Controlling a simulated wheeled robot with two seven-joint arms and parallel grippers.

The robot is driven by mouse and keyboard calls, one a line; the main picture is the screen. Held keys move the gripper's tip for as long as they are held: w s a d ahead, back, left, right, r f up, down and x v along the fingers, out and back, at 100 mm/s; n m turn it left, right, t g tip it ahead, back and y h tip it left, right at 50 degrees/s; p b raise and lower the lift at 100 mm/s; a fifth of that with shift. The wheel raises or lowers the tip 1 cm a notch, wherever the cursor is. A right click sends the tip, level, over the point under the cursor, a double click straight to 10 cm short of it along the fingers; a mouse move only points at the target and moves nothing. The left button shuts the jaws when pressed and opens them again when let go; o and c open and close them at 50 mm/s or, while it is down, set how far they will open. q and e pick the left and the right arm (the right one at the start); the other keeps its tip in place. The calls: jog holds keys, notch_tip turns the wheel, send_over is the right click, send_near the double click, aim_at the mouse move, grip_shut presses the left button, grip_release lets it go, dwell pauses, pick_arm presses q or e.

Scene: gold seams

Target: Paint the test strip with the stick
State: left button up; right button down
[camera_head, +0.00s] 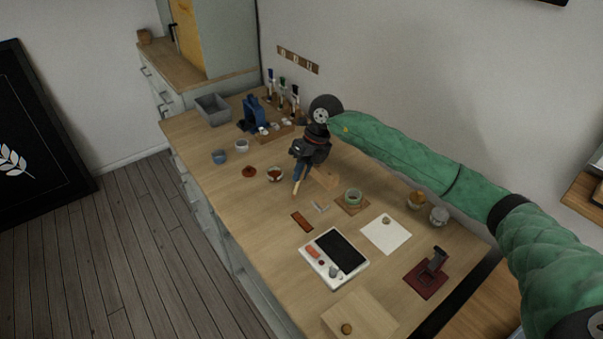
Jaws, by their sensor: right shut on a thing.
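My right gripper (300,168) reaches in from the right over the middle of the table, pointing down. It is shut on a thin pale stick (296,187), whose lower end points down at the tabletop. A small reddish-brown strip (302,221) lies flat just below and right of the stick's end in the picture, apart from it. I cannot tell for sure that this is the test strip. A small bowl with dark reddish contents (275,174) stands left of the gripper. My left gripper is not in view.
A white device with a black panel (336,258) lies in front of the strip. A green-rimmed bowl (352,196), a white sheet (386,234) and a dark red stand (428,273) are to the right. Small cups, a blue stand (254,113) and a grey bin (213,109) are farther back.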

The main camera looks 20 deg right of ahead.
jog(key=shift+r, duration=1.5)
